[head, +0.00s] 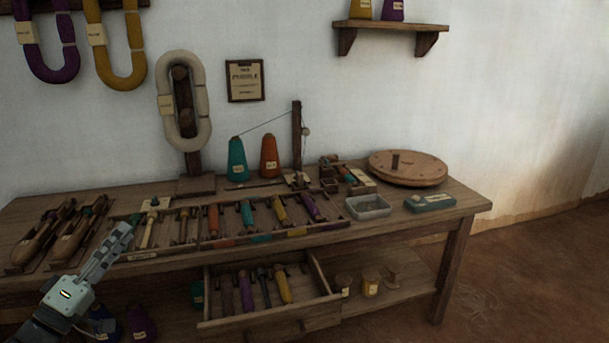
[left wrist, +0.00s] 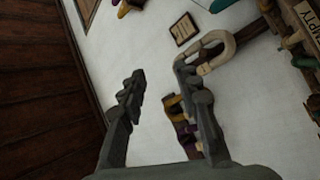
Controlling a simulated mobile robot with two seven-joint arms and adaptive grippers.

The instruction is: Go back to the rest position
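My left gripper (head: 118,238) is at the lower left of the head view, in front of the bench's left part. Its fingers point up and to the right and overlap the bench front in the picture. In the left wrist view the left gripper (left wrist: 158,80) has its two fingers spread apart, with only wall between the tips. It holds nothing. My right gripper is in neither view.
The wooden bench (head: 470,205) carries a rack of coloured bobbins, shuttles (head: 40,236), two cones and a round wooden disc (head: 408,167). A drawer (head: 270,320) stands open at the front. Floor at right is clear.

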